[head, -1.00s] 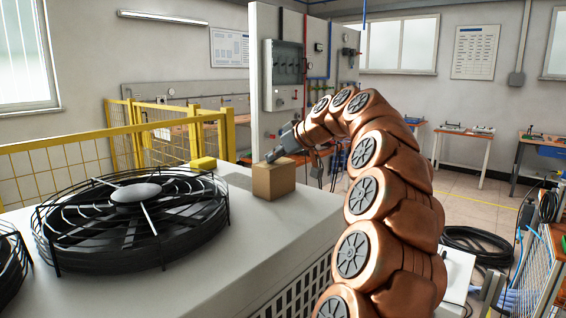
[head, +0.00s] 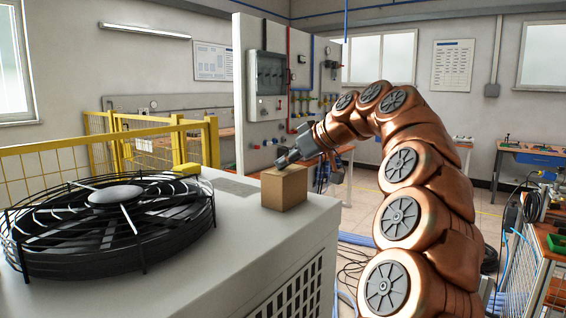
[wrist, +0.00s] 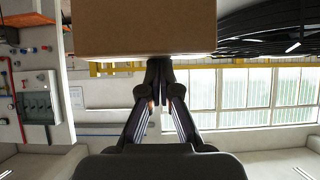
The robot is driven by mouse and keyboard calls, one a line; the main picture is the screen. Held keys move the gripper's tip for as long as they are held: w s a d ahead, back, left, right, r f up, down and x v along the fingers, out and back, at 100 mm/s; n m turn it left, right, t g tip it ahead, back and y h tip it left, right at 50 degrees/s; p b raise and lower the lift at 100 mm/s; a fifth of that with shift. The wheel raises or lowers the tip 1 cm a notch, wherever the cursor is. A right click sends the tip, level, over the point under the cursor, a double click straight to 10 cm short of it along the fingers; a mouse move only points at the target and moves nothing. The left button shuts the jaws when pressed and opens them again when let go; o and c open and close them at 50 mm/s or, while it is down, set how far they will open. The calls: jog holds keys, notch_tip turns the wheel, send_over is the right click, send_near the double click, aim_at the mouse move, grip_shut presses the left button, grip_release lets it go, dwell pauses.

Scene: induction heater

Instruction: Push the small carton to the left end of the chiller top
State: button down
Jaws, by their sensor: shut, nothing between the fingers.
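The small brown carton (head: 284,188) stands upright on the white chiller top (head: 235,222), near its right end and right of the black fan guard. My gripper (head: 281,162) reaches in from the right, with its tips at the carton's upper edge on the far side. In the wrist view, the carton (wrist: 145,28) fills the top middle, and my shut, empty fingers (wrist: 160,64) end at its lower edge in the picture. I cannot tell whether they touch it.
A large round fan guard (head: 115,232) covers much of the chiller top to the left. A small yellow object (head: 187,168) shows behind the top, before a yellow fence (head: 60,162). A grey electrical panel (head: 271,85) stands behind. Bare top lies between fan and carton.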

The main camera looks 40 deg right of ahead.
jog(key=shift+d, duration=0.3)
jog(key=shift+a, duration=0.15)
jog(key=shift+s+r, duration=0.15)
jog(key=shift+s, duration=0.15)
jog(key=s+d+b, duration=0.1)
jog(key=s+d, duration=0.1)
jog(key=s, duration=0.9)
jog(key=shift+s+d+r+b, duration=0.15)
jog(key=shift+d+r+b, duration=0.1)
jog(key=shift+b, duration=0.15)
jog(key=shift+a, duration=0.15)
